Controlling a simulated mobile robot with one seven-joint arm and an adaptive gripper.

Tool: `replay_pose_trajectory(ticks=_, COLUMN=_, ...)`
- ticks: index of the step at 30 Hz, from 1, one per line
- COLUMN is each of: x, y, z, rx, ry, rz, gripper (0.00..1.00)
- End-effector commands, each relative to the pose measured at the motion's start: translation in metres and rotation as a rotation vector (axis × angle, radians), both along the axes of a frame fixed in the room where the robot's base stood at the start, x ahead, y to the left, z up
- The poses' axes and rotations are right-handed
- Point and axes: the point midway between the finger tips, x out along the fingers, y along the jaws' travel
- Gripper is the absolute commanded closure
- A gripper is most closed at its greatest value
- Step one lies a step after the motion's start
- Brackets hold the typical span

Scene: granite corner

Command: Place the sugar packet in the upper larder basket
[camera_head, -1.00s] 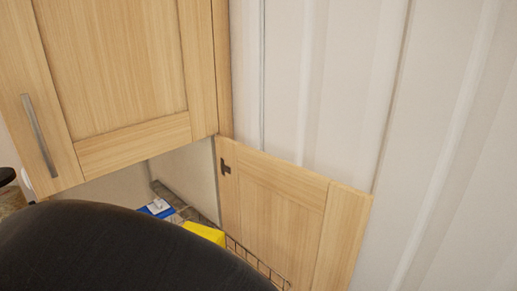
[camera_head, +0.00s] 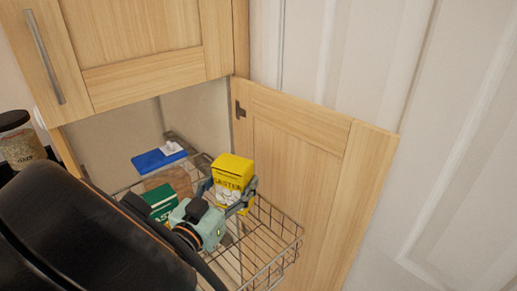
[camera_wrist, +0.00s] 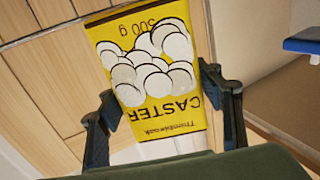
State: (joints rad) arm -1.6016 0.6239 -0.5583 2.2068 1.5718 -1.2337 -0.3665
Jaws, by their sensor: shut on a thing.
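The sugar packet is a yellow box (camera_head: 232,175) marked CASTER, upright over the right part of the wire larder basket (camera_head: 286,236). My gripper (camera_head: 227,193) is shut on its sides, with one finger on each side. The wrist view shows the printed face of the packet (camera_wrist: 160,70) between the fingers of my gripper (camera_wrist: 165,108). The lettering is upside down there. The packet's lower end is partly hidden in the head view, so I cannot tell whether it touches the basket floor.
A green box (camera_head: 160,204) and a brown item (camera_head: 170,180) are left of the packet. A blue item (camera_head: 158,158) lies at the back. The open wooden door (camera_head: 300,165) stands close on the right. The basket's front right is clear. A jar (camera_head: 20,140) is at far left.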

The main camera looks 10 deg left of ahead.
Motion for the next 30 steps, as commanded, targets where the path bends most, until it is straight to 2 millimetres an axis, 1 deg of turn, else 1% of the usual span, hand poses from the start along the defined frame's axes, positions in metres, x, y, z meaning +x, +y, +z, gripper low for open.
replay_pose_trajectory(ticks=7, x=0.006, y=0.0, z=-0.008, rx=0.0, ry=-0.002, rz=-0.001, gripper=0.82)
replay_pose_trajectory(ticks=10, x=0.012, y=-0.001, z=-0.017, rx=0.0, ry=-0.003, rz=-0.002, gripper=0.82)
replay_pose_trajectory(ticks=15, x=0.01, y=0.0, z=-0.036, rx=-0.001, ry=-0.002, rz=0.001, gripper=0.82)
replay_pose_trajectory(ticks=18, x=0.011, y=0.0, z=-0.042, rx=-0.001, ry=-0.002, rz=0.0, gripper=0.82)
replay_pose_trajectory(ticks=30, x=0.011, y=-0.001, z=-0.043, rx=-0.001, ry=-0.002, rz=-0.001, gripper=0.82)
